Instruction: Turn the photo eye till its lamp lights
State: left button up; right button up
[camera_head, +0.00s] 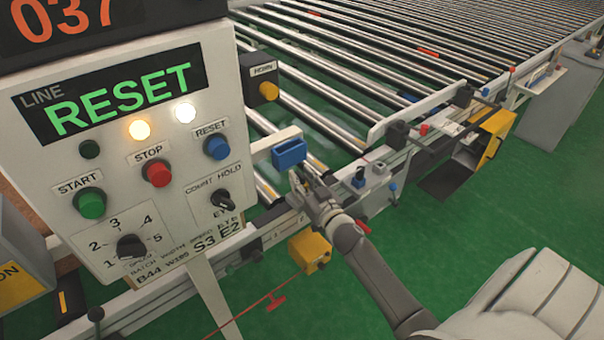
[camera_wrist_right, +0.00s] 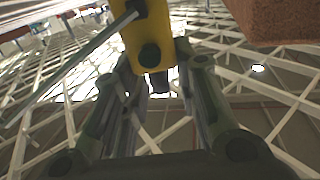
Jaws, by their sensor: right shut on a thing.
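My right gripper (camera_head: 303,184) reaches in from the lower right to the near conveyor rail, just below a blue box. In the right wrist view its two fingers (camera_wrist_right: 157,76) stand on either side of the lower end of a yellow housing (camera_wrist_right: 148,28), which looks like the photo eye, and are shut on it. A dark round part sits on the housing's lower face; I see no lit lamp there. In the head view the gripper mostly hides the housing. My left gripper is not in view.
The control panel (camera_head: 60,150) stands left, its display (camera_head: 120,92) reading RESET, with yellow and white lamps lit. The blue box (camera_head: 289,152) is close above the gripper. A yellow box (camera_head: 309,250) with a red cord hangs below.

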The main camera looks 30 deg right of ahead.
jog(key=shift+o, duration=0.2)
jog(key=shift+d+n+y+p, duration=0.15)
jog(key=shift+n+y+p, duration=0.3)
jog(key=shift+n+y, duration=0.8)
jog(key=shift+y, duration=0.45)
jog(key=shift+c, duration=0.2)
jog(key=o, duration=0.7)
jog(key=shift+m, duration=0.25)
jog(key=shift+s, duration=0.15)
jog(key=s, duration=0.7)
jog(key=s+d, duration=0.1)
jog(key=s, duration=0.3)
jog(key=shift+s, duration=0.35)
jog(key=shift+f, duration=0.1)
